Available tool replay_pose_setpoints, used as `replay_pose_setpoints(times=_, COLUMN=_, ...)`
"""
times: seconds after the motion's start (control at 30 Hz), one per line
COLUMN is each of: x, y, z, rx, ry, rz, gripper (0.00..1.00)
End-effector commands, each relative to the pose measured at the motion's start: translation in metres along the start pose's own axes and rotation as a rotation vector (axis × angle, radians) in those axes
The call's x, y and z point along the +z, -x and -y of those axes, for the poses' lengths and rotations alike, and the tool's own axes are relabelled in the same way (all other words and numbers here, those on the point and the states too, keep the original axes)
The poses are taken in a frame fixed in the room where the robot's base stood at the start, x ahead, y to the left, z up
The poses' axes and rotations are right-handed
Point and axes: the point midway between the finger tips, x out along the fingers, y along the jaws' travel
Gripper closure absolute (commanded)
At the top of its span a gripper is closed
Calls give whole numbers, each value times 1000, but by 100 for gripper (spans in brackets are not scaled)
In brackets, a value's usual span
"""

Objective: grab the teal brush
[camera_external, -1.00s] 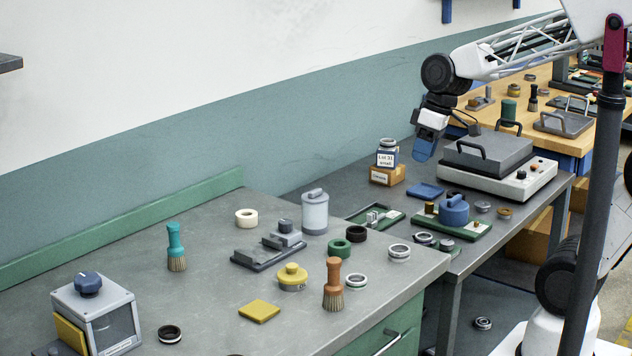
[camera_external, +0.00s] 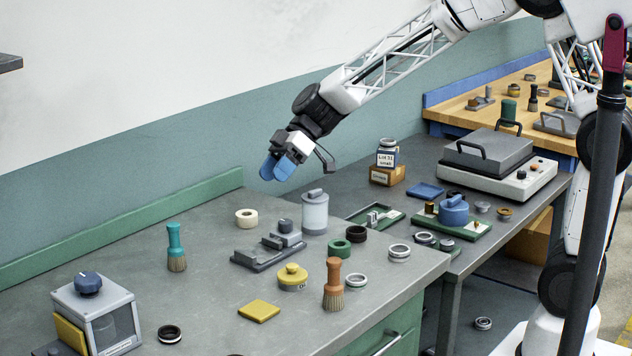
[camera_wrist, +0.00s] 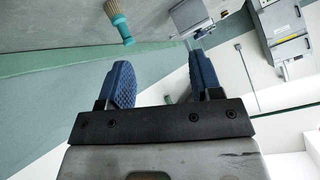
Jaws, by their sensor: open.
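The teal brush (camera_external: 174,243) stands upright, bristles down, on the left part of the grey bench. It also shows in the wrist view (camera_wrist: 117,17) at the top, beyond the fingertips and left of centre. My gripper (camera_external: 277,168) is in the air above the back of the bench, to the right of the brush and well apart from it. Its two blue fingers show in the wrist view (camera_wrist: 162,75), spread apart with nothing between them.
A box with a blue knob (camera_external: 97,312) stands left of the brush. A white ring (camera_external: 246,217), a dark fixture (camera_external: 268,252) and a grey canister (camera_external: 315,212) stand to its right. An orange-handled brush (camera_external: 333,284) stands near the front. Bench around the teal brush is clear.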

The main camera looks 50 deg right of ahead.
Motion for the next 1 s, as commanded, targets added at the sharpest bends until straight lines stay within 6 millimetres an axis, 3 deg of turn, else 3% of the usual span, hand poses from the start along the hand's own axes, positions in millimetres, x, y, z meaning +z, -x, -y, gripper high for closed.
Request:
replay_pose_setpoints(times=0.3, x=-35, y=-89, z=-59, rx=-32, ry=195, rz=-165, gripper=41)
replay_pose_setpoints(times=0.53, x=-50, y=-142, z=-92, rx=-14, ry=310, rz=-265, gripper=41)
replay_pose_setpoints(times=0.7, x=-54, y=-163, z=-104, rx=0, ry=354, rz=-301, gripper=41)
replay_pose_setpoints(times=1.0, x=-56, y=-167, z=-107, rx=6, ry=366, rz=-310, gripper=41)
